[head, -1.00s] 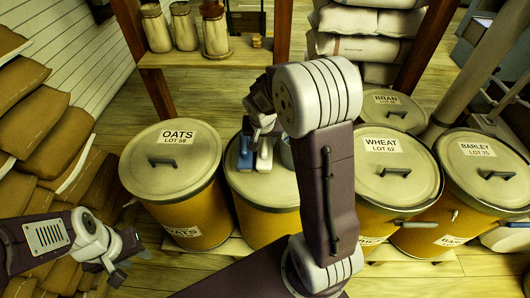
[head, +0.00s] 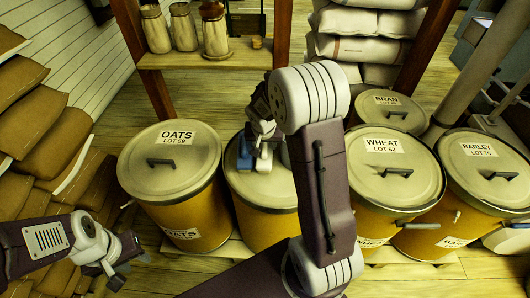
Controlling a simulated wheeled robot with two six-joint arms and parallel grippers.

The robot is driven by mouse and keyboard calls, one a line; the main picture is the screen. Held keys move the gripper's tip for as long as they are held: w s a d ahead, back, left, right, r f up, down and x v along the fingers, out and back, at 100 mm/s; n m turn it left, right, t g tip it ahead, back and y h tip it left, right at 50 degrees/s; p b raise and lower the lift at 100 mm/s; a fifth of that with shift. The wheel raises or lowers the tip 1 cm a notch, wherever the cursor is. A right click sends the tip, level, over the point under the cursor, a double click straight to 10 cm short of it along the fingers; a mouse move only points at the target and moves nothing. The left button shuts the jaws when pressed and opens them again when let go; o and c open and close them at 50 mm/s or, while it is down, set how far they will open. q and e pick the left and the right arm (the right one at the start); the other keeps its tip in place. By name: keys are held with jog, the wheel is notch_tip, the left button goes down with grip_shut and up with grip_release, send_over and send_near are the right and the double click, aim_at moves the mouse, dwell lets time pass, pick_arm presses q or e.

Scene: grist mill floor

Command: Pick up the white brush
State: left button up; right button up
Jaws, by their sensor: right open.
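A small white brush (head: 264,158) appears to stand on the pale lid of the middle barrel (head: 262,190), its upper part covered by my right gripper (head: 262,138). A blue brush-like object (head: 245,152) stands just to its left. My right gripper points down, open, over the white brush; its fingertips are too small and covered to tell whether they touch it. My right forearm hides the right part of that lid. My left gripper (head: 122,272) is at the lower left, away from the barrels, with nothing visible in it; its jaw opening is unclear.
The OATS barrel (head: 170,190) stands left of the middle barrel. The WHEAT (head: 393,175), BARLEY (head: 486,170) and BRAN (head: 390,105) barrels stand to the right. Brown sacks (head: 50,140) are stacked at the left.

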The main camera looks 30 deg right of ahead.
jog(key=shift+c, duration=0.3)
grip_shut()
dwell(1.1)
